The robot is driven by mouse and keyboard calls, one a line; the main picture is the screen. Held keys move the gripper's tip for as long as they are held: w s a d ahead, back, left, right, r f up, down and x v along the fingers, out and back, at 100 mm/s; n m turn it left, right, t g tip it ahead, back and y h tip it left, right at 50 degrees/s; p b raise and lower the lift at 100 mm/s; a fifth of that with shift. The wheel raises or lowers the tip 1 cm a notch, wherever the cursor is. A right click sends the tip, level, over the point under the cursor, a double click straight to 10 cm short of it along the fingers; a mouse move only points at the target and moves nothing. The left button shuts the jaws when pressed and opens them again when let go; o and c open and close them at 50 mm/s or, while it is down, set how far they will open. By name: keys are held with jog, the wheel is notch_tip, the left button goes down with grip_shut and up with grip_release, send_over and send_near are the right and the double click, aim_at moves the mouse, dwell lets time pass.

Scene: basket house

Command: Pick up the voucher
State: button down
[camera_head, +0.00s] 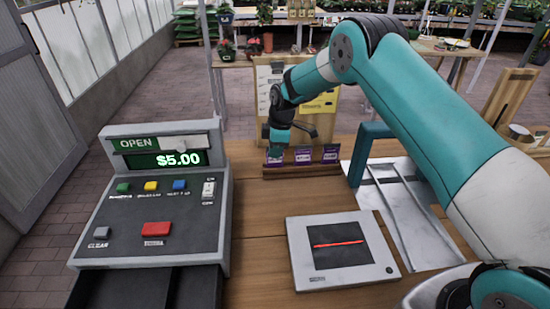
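Several small purple cards, which may be vouchers, stand in a row in a low wooden holder (303,171) at the far side of the counter. I cannot read their print. The middle card (303,156) and the right card (330,153) are in plain view. The left card (274,158) is partly hidden by my gripper (277,149). My gripper points down at the holder's left end, just over or in front of that card. Its fingers are too small and dark to show whether they are apart or touching the card.
A cash register (157,200) showing $5.00 stands on the left with its dark drawer out. A flat scanner (341,250) with a red line lies in the front middle. A metal tray (410,215) and teal frame are at right. A wooden board (325,128) stands behind the holder.

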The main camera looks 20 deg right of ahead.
jog(key=shift+r, duration=0.15)
notch_tip(320, 180, up, 20)
jog(key=b, duration=0.3)
dwell(0.4)
